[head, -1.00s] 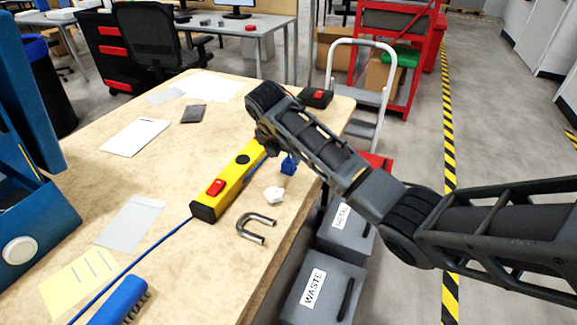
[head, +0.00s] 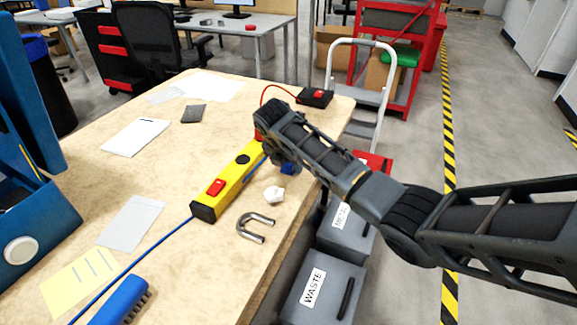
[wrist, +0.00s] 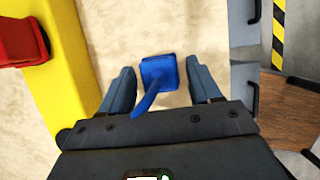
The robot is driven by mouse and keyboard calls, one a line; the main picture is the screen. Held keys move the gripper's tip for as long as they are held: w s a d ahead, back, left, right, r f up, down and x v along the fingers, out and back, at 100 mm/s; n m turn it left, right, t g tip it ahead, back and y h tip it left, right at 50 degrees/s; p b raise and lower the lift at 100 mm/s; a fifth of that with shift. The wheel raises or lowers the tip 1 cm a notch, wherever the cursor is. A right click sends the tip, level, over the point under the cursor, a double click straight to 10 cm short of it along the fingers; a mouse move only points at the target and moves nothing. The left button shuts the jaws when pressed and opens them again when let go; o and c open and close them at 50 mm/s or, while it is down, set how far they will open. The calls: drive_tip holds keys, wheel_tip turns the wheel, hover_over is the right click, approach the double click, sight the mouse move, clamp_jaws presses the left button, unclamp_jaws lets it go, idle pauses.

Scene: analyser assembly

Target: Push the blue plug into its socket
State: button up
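The blue plug (wrist: 160,72) lies on the tabletop in the wrist view, its blue cable running back toward my gripper. In the head view the plug (head: 287,169) shows only partly below my wrist, which hides the fingers. A yellow bar-shaped unit (head: 230,181) with a red button lies to its left; the wrist view also shows its yellow side (wrist: 65,50). I cannot make out the socket for the blue plug.
A white nut-like piece (head: 274,195) and a metal U-shaped bar (head: 256,228) lie near the table's right edge. A black box with a red button (head: 315,97) stands at the far corner, a red cable running from it. Grey waste bins (head: 323,287) stand below the edge.

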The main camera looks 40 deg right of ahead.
drive_tip(key=c, duration=0.8)
drive_tip(key=shift+c, duration=0.2)
drive_tip(key=shift+r, duration=0.1)
drive_tip(key=shift+r, duration=0.5)
wheel_tip(320, 180, up, 3)
drive_tip(key=shift+f, duration=0.15)
drive_tip(key=s+d+r, duration=0.6)
drive_tip(key=s+r, duration=0.1)
drive_tip(key=s, duration=0.3)
drive_tip(key=shift+b, duration=0.35)
drive_tip(key=shift+s, duration=0.1)
